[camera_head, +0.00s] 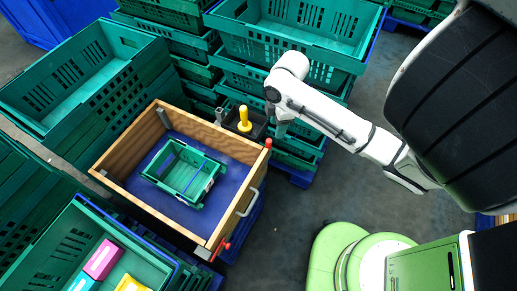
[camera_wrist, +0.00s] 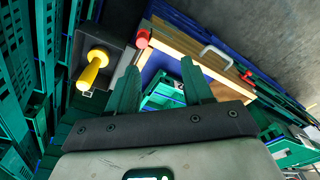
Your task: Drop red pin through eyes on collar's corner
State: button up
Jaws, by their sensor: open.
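The wooden collar (camera_head: 130,127) stands around a blue base. A red pin (camera_head: 268,143) is at its right corner; a red cylinder also shows at the near collar corner in the wrist view (camera_wrist: 143,38). Another red piece (camera_head: 222,249) is at the collar's bottom corner, beside a metal fitting (camera_head: 204,253). I cannot make out the eyes or tell whether either red piece passes through any. My gripper (camera_wrist: 162,82) is open, with its two green fingers apart and nothing seen between them. In the head view it hangs above and right of the right-corner pin, mostly hidden by my arm.
A small green crate (camera_head: 183,172) sits inside the collar. A dark holder with a yellow-handled tool (camera_head: 244,118) stands behind the right corner. A metal handle (camera_head: 248,202) sticks out of the collar's right side.

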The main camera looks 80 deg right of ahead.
jog(key=w+a+m+h, duration=0.1)
jog(key=a+m, duration=0.5)
jog(key=a, duration=1.6)
jog(key=shift+w+a+f, duration=0.2)
jog(key=shift+w+a, duration=0.15)
jog(key=shift+w, duration=0.25)
notch_tip(320, 180, down, 5)
jog(key=b, duration=0.4)
jog(key=shift+a+r+b, duration=0.1)
jog(key=shift+r+b, duration=0.05)
jog(key=shift+b, duration=0.15)
